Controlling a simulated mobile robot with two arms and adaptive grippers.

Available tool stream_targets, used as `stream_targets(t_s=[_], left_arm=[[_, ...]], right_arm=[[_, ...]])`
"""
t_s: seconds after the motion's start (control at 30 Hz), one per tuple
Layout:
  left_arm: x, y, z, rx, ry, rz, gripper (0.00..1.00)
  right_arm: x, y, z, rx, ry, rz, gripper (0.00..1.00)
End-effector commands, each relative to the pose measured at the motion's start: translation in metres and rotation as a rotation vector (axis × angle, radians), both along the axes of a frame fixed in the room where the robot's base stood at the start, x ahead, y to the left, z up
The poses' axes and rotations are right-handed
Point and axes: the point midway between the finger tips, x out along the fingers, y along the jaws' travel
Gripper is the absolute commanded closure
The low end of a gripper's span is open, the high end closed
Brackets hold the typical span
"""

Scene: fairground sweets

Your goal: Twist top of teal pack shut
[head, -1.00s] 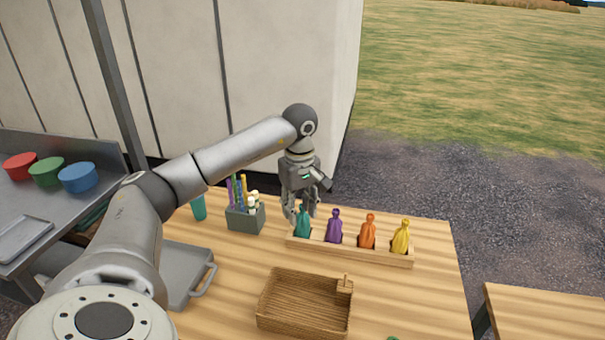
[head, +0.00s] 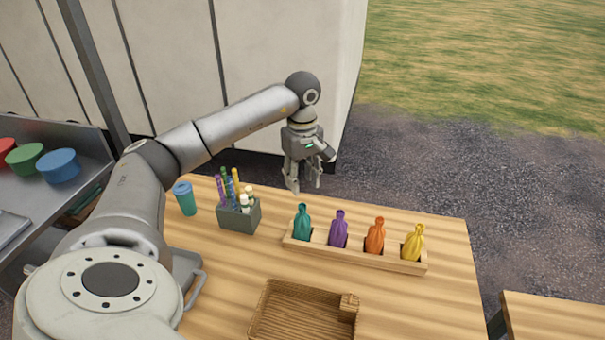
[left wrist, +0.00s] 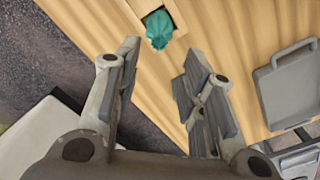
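The teal pack (head: 302,224) stands upright in the leftmost slot of a wooden rack (head: 357,257), its narrow top pointing up. In the left wrist view the teal pack (left wrist: 159,30) shows from above, beyond the fingertips. My left gripper (head: 303,187) is above and behind the pack, apart from it. In the left wrist view its two fingers (left wrist: 160,65) are spread with nothing between them. My right gripper is in neither current view.
Purple (head: 339,229), orange (head: 375,236) and yellow (head: 413,243) packs stand in the same rack. A grey holder (head: 239,217) with sticks and a teal cup (head: 185,199) are to the left.

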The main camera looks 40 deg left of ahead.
Motion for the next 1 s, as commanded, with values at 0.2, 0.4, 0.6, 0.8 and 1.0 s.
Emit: stream_targets(t_s=[0.2,0.4,0.6,0.8,1.0], left_arm=[[0.0,0.0,-0.026,0.0,0.0,0.0,0.62],[0.0,0.0,-0.051,0.0,0.001,0.0,0.62],[0.0,0.0,-0.072,0.0,0.0,0.0,0.62],[0.0,0.0,-0.082,0.0,0.0,0.0,0.62],[0.0,0.0,-0.082,0.0,0.0,0.0,0.62]], right_arm=[[-0.022,-0.014,-0.021,-0.018,0.033,0.003,0.6],[-0.016,-0.013,-0.039,-0.016,0.025,0.003,0.6],[-0.002,0.0,-0.052,0.0,0.002,-0.002,0.6],[-0.002,0.004,-0.058,0.004,0.003,-0.004,0.6],[-0.005,0.002,-0.058,0.003,0.007,-0.003,0.6]])
